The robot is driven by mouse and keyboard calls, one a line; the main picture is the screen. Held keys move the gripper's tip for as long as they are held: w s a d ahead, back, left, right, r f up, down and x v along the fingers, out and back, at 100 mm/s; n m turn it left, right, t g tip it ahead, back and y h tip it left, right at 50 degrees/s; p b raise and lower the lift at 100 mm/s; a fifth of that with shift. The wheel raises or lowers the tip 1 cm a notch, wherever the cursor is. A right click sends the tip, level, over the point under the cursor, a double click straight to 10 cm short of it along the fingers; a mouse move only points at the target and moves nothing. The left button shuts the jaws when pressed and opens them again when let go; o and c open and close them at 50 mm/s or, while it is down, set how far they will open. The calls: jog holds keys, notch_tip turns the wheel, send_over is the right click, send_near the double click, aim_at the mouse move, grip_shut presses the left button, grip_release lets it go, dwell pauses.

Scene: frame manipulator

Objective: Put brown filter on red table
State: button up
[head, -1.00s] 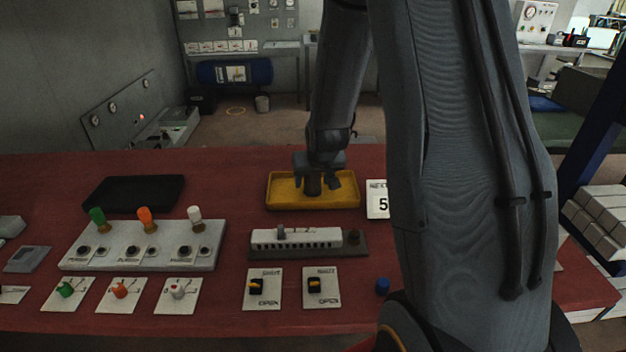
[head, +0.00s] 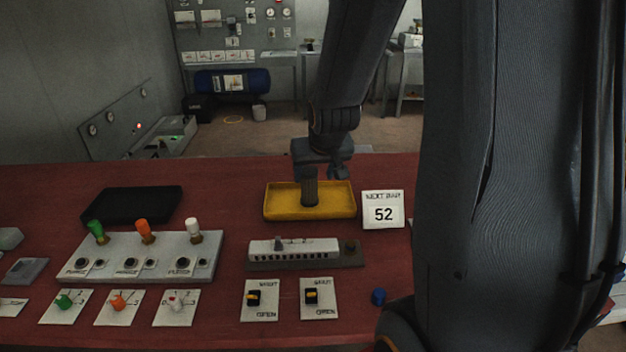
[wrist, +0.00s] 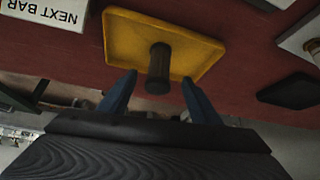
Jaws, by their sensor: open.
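The filter, a dark brown ribbed cylinder (head: 310,188), stands upright in a shallow yellow tray (head: 352,205) on the red table (head: 235,215). My gripper (head: 323,172) is above the tray in the head view, open. In the wrist view the filter (wrist: 159,70) stands in the yellow tray (wrist: 125,40), and my gripper (wrist: 158,78) has its two fingers apart, one on each side of the filter's near end, with visible gaps. The head view hides part of the fingers behind the filter and wrist.
A slotted grey block (head: 293,249) lies in front. A black tray (head: 135,203) and a switch panel (head: 140,258) are at the left. Bare red surface lies between the black and yellow trays.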

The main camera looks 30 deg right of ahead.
jog(key=s+a+g, duration=0.1)
jog(key=s+a, duration=0.1)
jog(key=s, duration=0.1)
jog(key=s+a+f+n+g, duration=0.1)
jog(key=s+a, duration=0.2)
jog(key=s, duration=0.1)
jog(key=s+a+g+y, duration=0.1)
jog(key=s+a, duration=0.1)
jog(key=s, duration=0.1)
jog(key=shift+s+a+f+n, duration=0.25)
jog(key=shift+a+f+n, duration=0.05)
jog(key=shift+a, duration=0.1)
jog(key=s+a+n+g, duration=0.1)
jog(key=s+a+g, duration=0.1)
jog(key=s, duration=0.5)
jog(key=shift+a+f, duration=0.35)
jog(key=shift+a, duration=0.25)
